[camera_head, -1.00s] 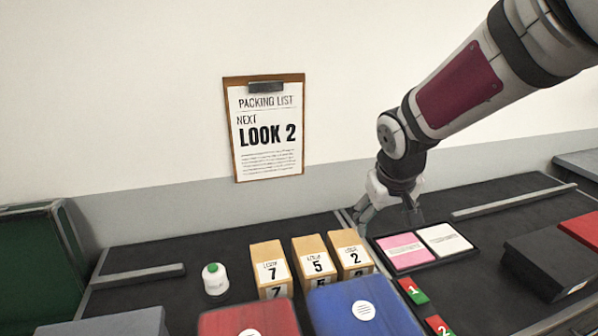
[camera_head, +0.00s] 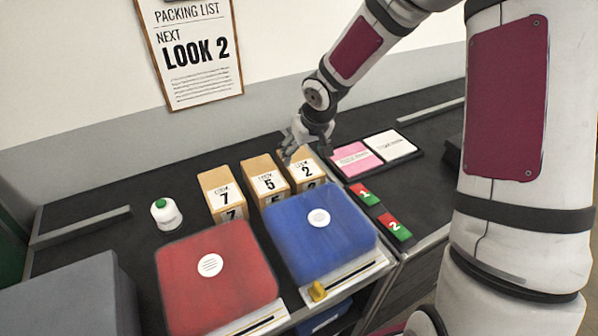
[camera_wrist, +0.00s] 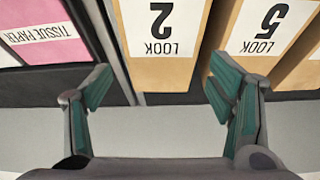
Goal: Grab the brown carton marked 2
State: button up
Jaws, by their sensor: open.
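The brown carton marked 2 (camera_head: 304,173) stands upright at the right end of a row of three cartons, next to the carton marked 5 (camera_head: 266,180). In the wrist view the carton marked 2 (camera_wrist: 160,68) shows upside down, at the top between my fingers. My gripper (camera_head: 308,145) is above and behind this carton in the head view, close to its top, and covers part of it. In the wrist view my gripper (camera_wrist: 160,90) is open, with nothing between its teal fingertips. I cannot tell whether it touches the carton.
A tray with pink and white packets (camera_head: 357,158) lies right of the carton marked 2. Red (camera_head: 217,275) and blue (camera_head: 320,232) boxes lie in front.

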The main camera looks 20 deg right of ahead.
aim_at(300, 162)
jog(key=shift+b+x, duration=0.4)
jog(key=shift+x, duration=2.6)
jog(key=c, duration=1)
jog(key=shift+r, duration=0.1)
